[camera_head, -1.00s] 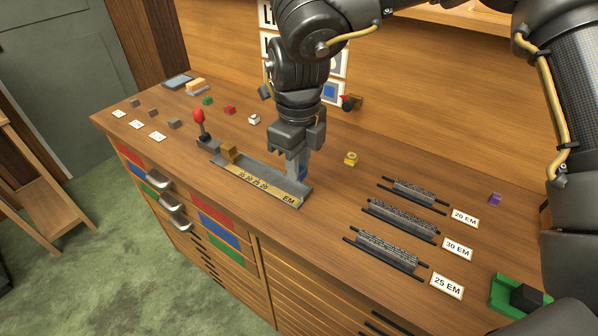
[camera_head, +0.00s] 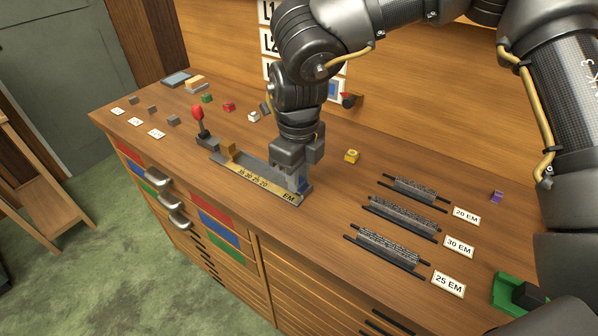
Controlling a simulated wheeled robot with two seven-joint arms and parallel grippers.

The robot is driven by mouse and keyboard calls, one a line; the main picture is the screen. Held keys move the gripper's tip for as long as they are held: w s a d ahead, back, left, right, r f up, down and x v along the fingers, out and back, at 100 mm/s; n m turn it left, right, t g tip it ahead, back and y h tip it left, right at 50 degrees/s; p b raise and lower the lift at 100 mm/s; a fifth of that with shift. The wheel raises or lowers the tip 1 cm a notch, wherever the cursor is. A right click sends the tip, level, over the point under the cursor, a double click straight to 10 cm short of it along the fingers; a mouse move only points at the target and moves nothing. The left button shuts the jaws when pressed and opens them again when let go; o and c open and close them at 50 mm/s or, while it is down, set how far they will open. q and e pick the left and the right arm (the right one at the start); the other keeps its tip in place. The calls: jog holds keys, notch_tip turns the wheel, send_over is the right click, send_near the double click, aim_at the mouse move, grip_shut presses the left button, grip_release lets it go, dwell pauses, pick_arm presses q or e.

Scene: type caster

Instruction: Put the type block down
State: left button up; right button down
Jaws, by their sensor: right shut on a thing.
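My right gripper (camera_head: 298,184) points down at the right end of a long grey composing tray (camera_head: 213,156) with a yellow EM scale. A brown-gold block (camera_head: 229,149) stands in the tray's left part. My left gripper is not in view.
A yellow block (camera_head: 351,156) is right of the gripper. Dark type lines on rails (camera_head: 388,246) lie at right with EM cards (camera_head: 448,284). Several small coloured blocks, such as a red one (camera_head: 229,106), lie behind.

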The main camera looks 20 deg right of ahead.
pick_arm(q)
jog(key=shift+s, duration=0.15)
pick_arm(e)
jog(key=c, duration=1.4)
grip_release()
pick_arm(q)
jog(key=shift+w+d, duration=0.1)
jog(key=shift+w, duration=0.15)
pick_arm(e)
jog(key=shift+o, duration=0.8)
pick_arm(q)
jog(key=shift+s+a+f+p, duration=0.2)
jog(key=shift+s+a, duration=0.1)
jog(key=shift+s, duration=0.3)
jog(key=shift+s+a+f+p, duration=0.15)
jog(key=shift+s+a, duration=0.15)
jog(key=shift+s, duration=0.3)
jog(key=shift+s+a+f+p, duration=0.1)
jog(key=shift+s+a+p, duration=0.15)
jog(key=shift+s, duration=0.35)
pick_arm(e)
notch_tip(320, 180, up, 13)
